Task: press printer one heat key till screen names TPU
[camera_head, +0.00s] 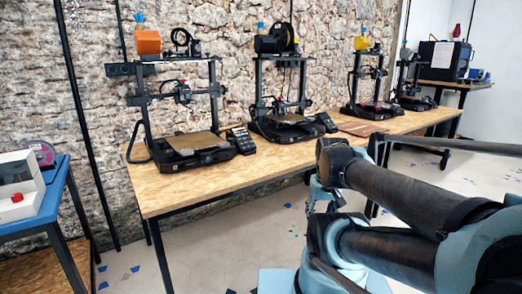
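A row of black open-frame printers stands on a long wooden table. The screen text and keys are too small to read. A second printer (283,85) with a black spool stands to its right, with its own control unit (326,122). No number label is readable on any printer. My arm reaches in from the right, in front of the table and apart from the control units. I cannot make out my gripper's fingers.
Wooden table (165,198) has bare room at its front left. Two more printers (367,80) (410,80) stand farther right. A blue stand (55,190) with a white box and red button (17,198) is at left. A stone wall (60,100) backs the table.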

